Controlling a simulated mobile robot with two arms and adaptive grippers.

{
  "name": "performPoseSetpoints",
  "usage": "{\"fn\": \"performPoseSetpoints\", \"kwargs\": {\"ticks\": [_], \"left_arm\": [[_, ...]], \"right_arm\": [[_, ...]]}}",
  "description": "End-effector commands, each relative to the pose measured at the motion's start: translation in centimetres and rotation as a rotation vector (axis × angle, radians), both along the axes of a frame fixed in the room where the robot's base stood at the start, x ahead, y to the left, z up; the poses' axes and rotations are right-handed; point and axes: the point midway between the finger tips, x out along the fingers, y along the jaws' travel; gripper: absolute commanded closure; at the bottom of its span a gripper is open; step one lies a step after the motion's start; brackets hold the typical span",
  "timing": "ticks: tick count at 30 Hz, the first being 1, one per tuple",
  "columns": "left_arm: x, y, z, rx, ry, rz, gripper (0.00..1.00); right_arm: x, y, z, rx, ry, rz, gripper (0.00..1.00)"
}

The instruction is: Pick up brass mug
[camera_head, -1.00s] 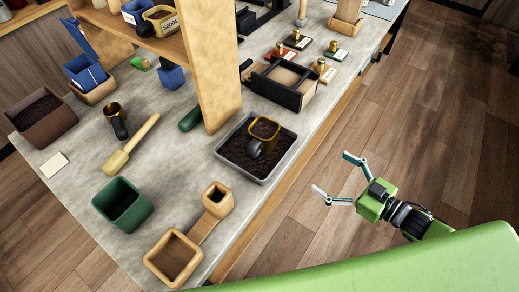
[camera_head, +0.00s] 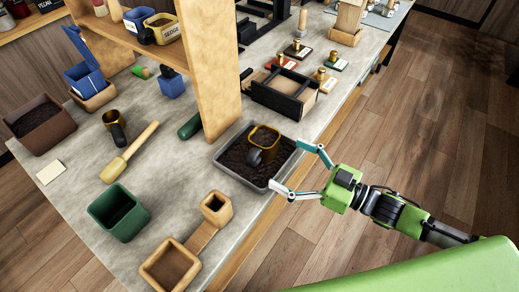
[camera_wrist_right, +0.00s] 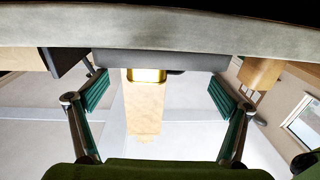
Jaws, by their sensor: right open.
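A brass mug (camera_head: 265,138) with a dark handle stands in the grey tray of dark soil (camera_head: 282,176) near the counter's front edge. It also shows between the fingers in the right wrist view (camera_wrist_right: 146,75), partly cut off by the tray wall. My left gripper is not in view.
A wooden shelf post (camera_head: 212,70) rises behind the tray. A black-framed box (camera_head: 285,92) stands behind and right. A green pot (camera_head: 118,212), a wooden two-part holder (camera_head: 200,237) and a wooden-handled tool (camera_head: 130,152) lie left and in front. The floor right of the counter is clear.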

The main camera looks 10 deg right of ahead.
Motion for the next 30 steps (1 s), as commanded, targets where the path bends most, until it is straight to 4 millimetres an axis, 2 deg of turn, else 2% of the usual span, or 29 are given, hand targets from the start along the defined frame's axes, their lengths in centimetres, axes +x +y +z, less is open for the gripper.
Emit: {"fn": "performPoseSetpoints", "kwargs": {"ticks": [5,15,24,30], "left_arm": [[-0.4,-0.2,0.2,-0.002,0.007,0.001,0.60],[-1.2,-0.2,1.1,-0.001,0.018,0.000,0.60],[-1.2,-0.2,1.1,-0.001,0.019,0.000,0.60],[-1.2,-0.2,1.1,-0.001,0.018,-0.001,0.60]], "right_arm": [[0.6,0.7,0.1,0.001,-0.001,0.000,0.07],[3.5,3.8,0.2,0.001,-0.001,0.000,0.07],[3.7,4.1,0.0,-0.002,0.001,0.000,0.07],[3.7,4.1,0.0,-0.001,0.001,0.000,0.59]]}}
